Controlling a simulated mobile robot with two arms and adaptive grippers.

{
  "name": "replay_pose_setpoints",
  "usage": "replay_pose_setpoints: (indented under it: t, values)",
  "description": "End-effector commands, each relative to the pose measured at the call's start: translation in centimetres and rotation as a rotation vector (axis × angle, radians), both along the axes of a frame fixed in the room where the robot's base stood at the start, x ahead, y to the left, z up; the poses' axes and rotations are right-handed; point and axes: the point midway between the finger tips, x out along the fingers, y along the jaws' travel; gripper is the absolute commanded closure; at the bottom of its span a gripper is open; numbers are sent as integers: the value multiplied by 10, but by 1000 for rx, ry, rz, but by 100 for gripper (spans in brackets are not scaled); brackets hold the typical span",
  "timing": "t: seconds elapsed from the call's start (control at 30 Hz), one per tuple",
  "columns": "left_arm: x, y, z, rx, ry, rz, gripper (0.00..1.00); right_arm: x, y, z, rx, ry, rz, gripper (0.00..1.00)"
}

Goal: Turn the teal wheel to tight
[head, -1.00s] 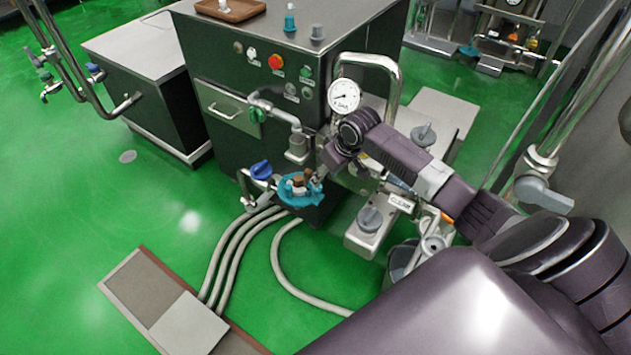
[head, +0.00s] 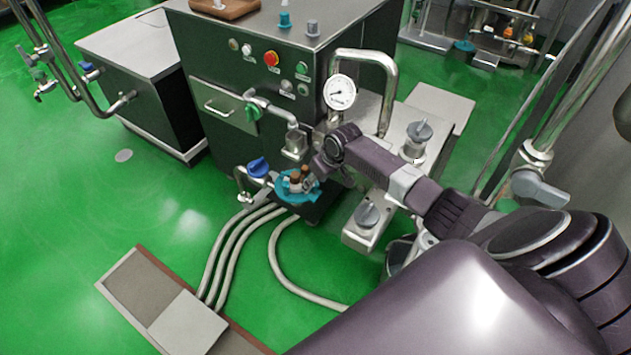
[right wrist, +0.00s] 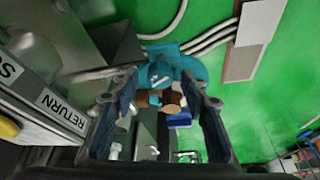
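The teal wheel (head: 286,188) sits low at the front corner of the dark machine in the head view, beside the blue valve handle. It also shows in the right wrist view (right wrist: 165,70), past the fingertips, with a brown, rounded hub part between the fingers. My right gripper (right wrist: 160,86) is open, with one finger on each side of the wheel's middle. I cannot tell whether the fingers touch the wheel. In the head view my right arm partly covers the area behind the wheel. My left gripper is not in view.
A blue valve handle (head: 258,167) is close to the wheel's left. A green handle (head: 252,112) and a pressure gauge (head: 340,92) are above. Pale hoses (head: 232,250) run along the green floor below. A block with a grey knob (head: 367,214) stands at right.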

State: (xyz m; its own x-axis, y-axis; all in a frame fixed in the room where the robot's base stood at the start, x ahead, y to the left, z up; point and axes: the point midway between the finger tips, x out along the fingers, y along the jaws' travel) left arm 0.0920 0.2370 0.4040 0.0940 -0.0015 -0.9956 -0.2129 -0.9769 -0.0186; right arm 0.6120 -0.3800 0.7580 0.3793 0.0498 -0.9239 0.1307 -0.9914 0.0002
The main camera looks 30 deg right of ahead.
Motion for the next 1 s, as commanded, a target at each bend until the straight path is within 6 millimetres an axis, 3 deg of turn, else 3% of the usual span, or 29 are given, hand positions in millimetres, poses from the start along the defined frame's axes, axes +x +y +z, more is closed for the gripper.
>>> replay_pose_setpoints:
  t: [0.07,0.37,0.67,1.0]
  values:
    - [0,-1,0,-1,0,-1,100,0,0,0,0,0,0,67]
    - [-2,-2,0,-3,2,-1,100,0,0,0,0,0,0,100]
    - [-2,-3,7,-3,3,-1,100,0,1,2,2,1,-36,100]
    - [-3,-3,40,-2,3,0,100,-1,4,5,4,3,-253,100]
